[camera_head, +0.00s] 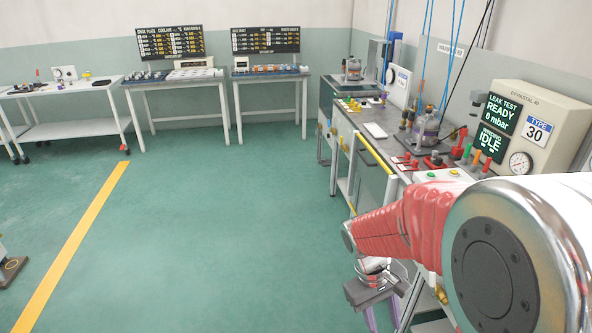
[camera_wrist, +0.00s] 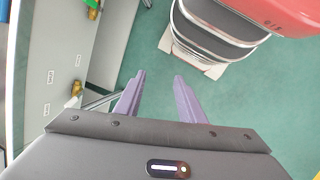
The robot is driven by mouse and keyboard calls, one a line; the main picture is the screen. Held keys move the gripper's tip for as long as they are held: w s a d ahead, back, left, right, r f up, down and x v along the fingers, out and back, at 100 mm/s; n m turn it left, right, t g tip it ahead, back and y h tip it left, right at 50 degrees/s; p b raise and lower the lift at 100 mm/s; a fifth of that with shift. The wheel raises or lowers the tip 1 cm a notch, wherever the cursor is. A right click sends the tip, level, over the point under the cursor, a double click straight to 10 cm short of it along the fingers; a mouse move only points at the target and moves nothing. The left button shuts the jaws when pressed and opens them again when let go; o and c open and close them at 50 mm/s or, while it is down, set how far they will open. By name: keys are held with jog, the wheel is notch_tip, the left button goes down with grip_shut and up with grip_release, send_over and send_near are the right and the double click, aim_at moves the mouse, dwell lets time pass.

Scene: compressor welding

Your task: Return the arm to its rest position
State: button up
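My arm reaches in from the right of the head view, with a red-wrapped link pointing left and down beside the workbench. My gripper (camera_head: 383,314) hangs low by the bench's front side, cut off by the bottom edge of the picture. In the wrist view my gripper (camera_wrist: 160,84) shows two purple fingers set apart, with nothing between them but green floor. It is open and empty.
The workbench (camera_head: 377,155) runs along the right wall with a leak tester (camera_head: 540,125) and compressors (camera_head: 425,135) on it. The green floor (camera_head: 220,220) in the middle is clear, with a yellow line (camera_head: 80,240) at left.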

jog(key=s+a+r+m+t+y, duration=0.1)
jog(key=s+a+r+m+t, duration=0.1)
jog(key=r, duration=0.7)
jog(key=s+a+r+m+t+y, duration=0.1)
jog(key=s+a+r+t+y, duration=0.1)
jog(key=s+r+t, duration=0.3)
notch_tip(320, 180, up, 4)
jog(key=shift+s+r+m+t, duration=0.1)
jog(key=shift+s+m+t, duration=0.25)
jog(key=shift+s, duration=0.6)
